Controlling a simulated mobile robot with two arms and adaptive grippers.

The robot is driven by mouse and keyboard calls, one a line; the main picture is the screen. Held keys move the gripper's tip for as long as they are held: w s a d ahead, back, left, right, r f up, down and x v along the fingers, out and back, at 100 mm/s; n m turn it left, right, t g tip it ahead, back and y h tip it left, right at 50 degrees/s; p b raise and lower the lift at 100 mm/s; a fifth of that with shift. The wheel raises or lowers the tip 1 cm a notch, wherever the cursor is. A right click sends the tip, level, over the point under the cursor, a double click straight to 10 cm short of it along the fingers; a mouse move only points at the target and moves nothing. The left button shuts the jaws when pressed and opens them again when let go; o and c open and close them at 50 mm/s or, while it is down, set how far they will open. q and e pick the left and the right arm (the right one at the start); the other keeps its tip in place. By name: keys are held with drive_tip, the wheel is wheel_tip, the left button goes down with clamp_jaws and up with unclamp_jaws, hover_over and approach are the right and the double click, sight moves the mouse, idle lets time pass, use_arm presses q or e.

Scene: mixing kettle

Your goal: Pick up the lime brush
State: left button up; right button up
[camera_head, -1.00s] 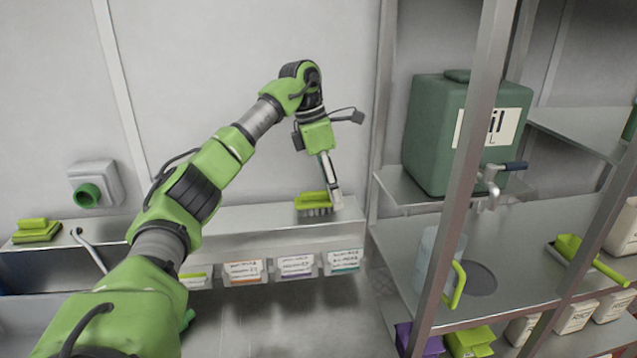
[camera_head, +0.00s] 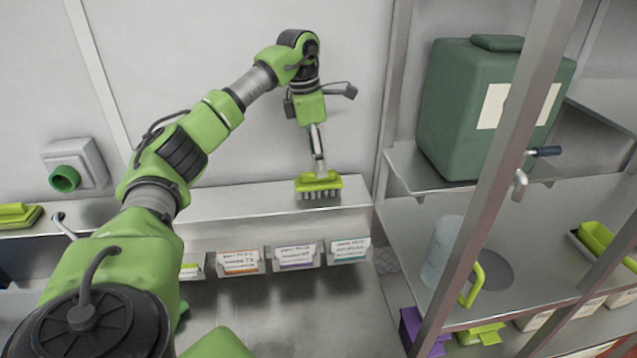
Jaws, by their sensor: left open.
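The lime brush (camera_head: 318,183) rests bristles down on the steel ledge along the back wall, near the ledge's right end. My left gripper (camera_head: 318,168) points down right at the brush's lime top, with its fingers at the middle of it. The gripper is open; the picture is too small to show whether the fingers touch the brush or straddle it. My right gripper is out of view.
Labelled bins (camera_head: 296,257) hang under the ledge (camera_head: 235,203). At right stands a steel rack with an upright post (camera_head: 500,170), a green tank (camera_head: 460,115) with a tap, a clear jug (camera_head: 442,250) and a lime scoop (camera_head: 597,240). Another lime item (camera_head: 18,215) lies far left.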

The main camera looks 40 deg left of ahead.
sight(318, 183)
use_arm(q)
drive_tip(key=shift+w+a+f, duration=0.1)
drive_tip(key=shift+w+f, duration=0.05)
drive_tip(key=shift+f, duration=0.5)
wheel_tip(318, 183, down, 4)
drive_tip(key=shift+f+p, duration=0.1)
drive_tip(key=shift+p, duration=1)
drive_tip(key=shift+f, duration=0.4)
drive_tip(key=c, duration=1.2)
